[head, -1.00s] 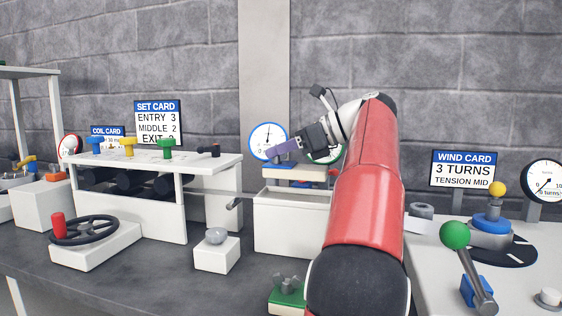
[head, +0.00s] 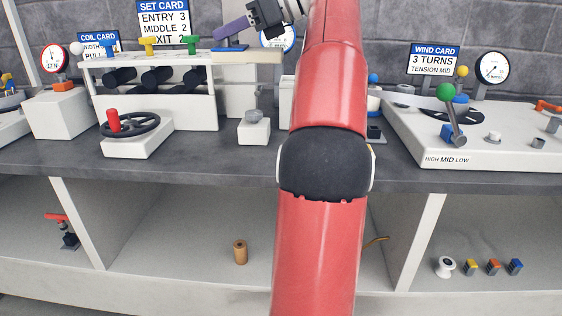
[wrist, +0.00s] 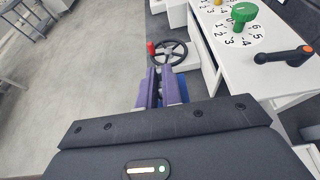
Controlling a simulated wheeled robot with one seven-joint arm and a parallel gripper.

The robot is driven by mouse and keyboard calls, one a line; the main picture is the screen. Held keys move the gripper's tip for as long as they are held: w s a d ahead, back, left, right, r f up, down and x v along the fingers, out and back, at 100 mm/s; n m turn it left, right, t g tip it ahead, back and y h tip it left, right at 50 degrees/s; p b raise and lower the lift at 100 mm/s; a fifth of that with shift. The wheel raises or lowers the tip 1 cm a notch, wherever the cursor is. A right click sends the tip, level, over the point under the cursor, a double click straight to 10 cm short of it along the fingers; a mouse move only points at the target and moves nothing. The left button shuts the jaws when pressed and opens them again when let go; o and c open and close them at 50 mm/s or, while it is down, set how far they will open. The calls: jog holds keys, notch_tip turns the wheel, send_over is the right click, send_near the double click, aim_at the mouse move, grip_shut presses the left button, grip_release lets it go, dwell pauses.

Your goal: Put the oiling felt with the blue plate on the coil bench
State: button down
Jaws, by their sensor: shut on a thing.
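My gripper (head: 222,32) is at the top of the head view, its purple fingers pointing left and slightly down. It is shut on the oiling felt (head: 235,58), a long cream block with a small blue plate (head: 232,47) on top. The felt hangs in front of the white roller rack's right end. In the wrist view, the fingers (wrist: 162,76) have blue showing beside them; the felt itself is mostly hidden there. A COIL CARD (head: 97,40) stands at the back left, behind the dark grey worktop (head: 205,150). I cannot tell which surface is the coil bench.
The white roller rack (head: 175,112) has coloured knobs. A handwheel (head: 130,124) and a grey-knobbed block (head: 254,128) stand in front. A white block (head: 68,114) stands left. The winding console (head: 465,135) is at right. A shelf below holds small parts, including a brown spool (head: 240,252).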

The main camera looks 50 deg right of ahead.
jog(key=f+b, duration=0.3)
jog(key=f, duration=0.3)
jog(key=f+b, duration=0.4)
jog(key=f, duration=0.3)
jog(key=f+b, duration=0.3)
jog(key=f, duration=0.4)
jog(key=shift+a, duration=0.25)
jog(key=shift+f, duration=0.1)
jog(key=c, duration=2)
grip_release()
jog(key=o, duration=0.4)
jog(key=shift+o, duration=0.2)
